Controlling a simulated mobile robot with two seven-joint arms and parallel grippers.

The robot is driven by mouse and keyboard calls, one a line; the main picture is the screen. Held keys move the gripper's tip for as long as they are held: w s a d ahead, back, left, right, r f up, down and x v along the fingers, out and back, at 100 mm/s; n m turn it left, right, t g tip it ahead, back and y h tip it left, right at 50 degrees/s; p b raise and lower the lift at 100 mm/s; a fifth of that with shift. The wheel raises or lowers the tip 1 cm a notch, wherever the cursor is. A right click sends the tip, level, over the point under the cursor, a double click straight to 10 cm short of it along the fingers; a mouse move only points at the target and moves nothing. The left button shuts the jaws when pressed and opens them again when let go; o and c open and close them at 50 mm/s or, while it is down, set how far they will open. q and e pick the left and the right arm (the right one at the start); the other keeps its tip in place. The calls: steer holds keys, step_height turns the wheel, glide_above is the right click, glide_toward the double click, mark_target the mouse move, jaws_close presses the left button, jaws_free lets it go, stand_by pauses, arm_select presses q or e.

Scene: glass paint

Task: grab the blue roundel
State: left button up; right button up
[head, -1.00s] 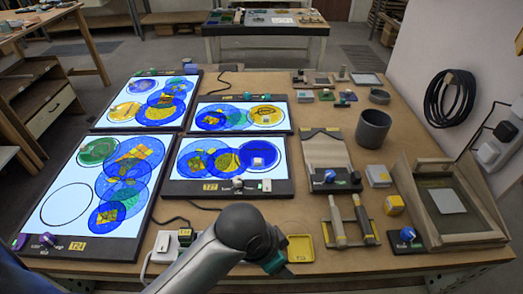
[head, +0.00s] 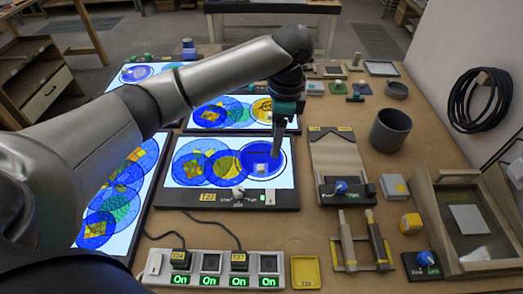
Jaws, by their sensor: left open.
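My left gripper (head: 277,154) points down over the right part of the plain blue roundel, close to the knob. It is open, and I see nothing held in it. The exact gap to the roundel cannot be told. My right gripper is not in view.
Other lit panels with blue discs lie behind (head: 200,116) and at left, partly hidden by my arm. In front are a switch strip (head: 212,281) reading On and a yellow tray (head: 305,272). A grey cup (head: 390,131) and wooden fixtures stand at right.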

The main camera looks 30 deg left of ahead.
arm_select(q)
step_height(320, 180, up, 2)
steer(key=w+a, duration=0.2)
steer(key=b, duration=0.2)
glide_toward(261, 167)
steer(key=f, duration=0.8)
steer(key=shift+s+a+f, duration=0.1)
steer(key=shift+a+f, duration=0.3)
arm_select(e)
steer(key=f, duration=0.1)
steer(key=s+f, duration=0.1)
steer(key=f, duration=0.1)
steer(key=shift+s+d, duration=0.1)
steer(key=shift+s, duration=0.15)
arm_select(q)
steer(key=shift+c, duration=0.3)
jaws_close()
